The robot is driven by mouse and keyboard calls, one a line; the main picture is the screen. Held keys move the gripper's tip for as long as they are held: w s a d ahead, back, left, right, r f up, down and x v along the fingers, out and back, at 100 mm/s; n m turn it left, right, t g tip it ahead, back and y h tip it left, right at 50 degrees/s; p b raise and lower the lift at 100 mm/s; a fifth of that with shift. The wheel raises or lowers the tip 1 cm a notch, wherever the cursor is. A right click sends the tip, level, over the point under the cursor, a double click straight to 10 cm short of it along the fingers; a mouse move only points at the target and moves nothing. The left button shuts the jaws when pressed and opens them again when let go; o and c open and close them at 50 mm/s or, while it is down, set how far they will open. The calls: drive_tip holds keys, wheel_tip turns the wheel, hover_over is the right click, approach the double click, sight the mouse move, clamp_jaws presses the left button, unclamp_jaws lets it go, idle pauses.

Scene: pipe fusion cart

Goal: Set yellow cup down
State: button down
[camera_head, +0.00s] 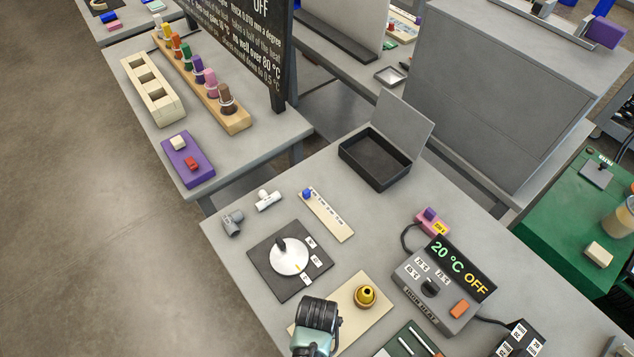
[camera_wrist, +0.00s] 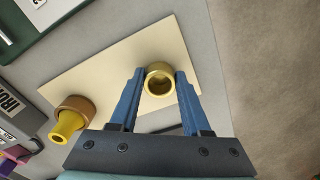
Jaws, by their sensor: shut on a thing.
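My gripper is shut on the yellow cup (camera_wrist: 159,79), a short, round, hollow piece seen from above between two blue fingers (camera_wrist: 158,88). The cup is over the beige board (camera_wrist: 105,75); I cannot tell whether it touches it. A second piece, a yellow cone in a brown ring (camera_wrist: 70,121), stands apart from the fingers, to the left in the wrist view. In the head view this piece (camera_head: 366,295) stands upright on the board (camera_head: 350,312). There my arm's end covers the board's left part and hides the held cup and the fingertips.
The heater box (camera_head: 443,285) reading 20 °C OFF stands right of the board. A dial plate (camera_head: 272,276) lies behind it to the left. A green-topped tray (camera_head: 408,343) is close on the front right. A black open box (camera_head: 376,160) stands at the back.

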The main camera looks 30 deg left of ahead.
drive_tip(key=shift+f, duration=0.2)
drive_tip(key=shift+c, duration=1.8)
unclamp_jaws()
drive_tip(key=shift+r, duration=0.1)
